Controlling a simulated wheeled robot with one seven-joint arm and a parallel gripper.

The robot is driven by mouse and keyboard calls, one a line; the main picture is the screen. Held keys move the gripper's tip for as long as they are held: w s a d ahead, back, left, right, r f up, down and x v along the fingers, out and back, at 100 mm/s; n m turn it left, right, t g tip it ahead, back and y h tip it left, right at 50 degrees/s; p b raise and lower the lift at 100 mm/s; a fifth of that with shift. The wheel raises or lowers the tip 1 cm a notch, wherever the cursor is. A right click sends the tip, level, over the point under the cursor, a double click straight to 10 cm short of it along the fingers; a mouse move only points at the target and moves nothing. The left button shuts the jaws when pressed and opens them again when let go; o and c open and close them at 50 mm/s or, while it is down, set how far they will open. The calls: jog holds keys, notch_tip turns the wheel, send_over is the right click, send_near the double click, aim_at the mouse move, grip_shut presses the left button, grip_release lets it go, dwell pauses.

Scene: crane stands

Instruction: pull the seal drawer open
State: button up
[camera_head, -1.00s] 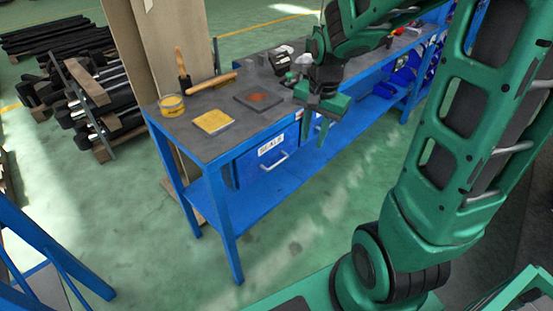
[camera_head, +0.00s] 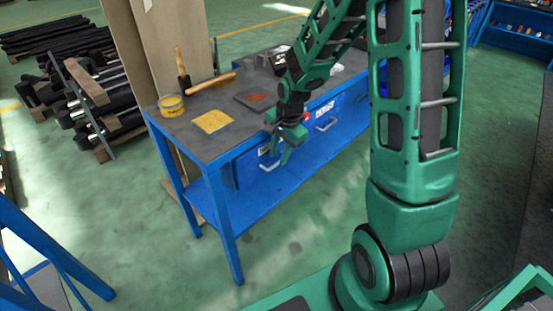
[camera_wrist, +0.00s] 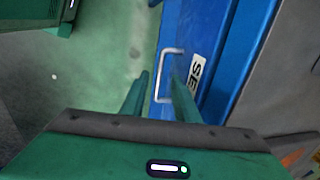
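The seal drawer (camera_head: 246,168) is a blue drawer under the left part of the bench top, and it looks shut. My gripper (camera_head: 279,155) hangs in front of it and partly hides its label and handle. In the wrist view the drawer front (camera_wrist: 215,42) carries a white label (camera_wrist: 196,72) reading "SE". Its pale bar handle (camera_wrist: 163,52) lies ahead of my gripper (camera_wrist: 160,78). The two green fingers are apart, with the handle showing between and beyond them. I cannot tell whether they touch it. Nothing is held.
The grey bench top (camera_head: 205,142) holds a yellow tin (camera_head: 171,106), a yellow pad (camera_head: 212,121), a dark plate (camera_head: 256,98) and a wooden roller (camera_head: 217,80). A second labelled drawer handle (camera_head: 326,123) is to the right. Green floor in front is clear.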

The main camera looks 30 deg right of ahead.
jog(key=shift+w+a+f, duration=0.1)
jog(key=shift+w+f, duration=0.1)
jog(key=shift+f, duration=1.1)
grip_shut()
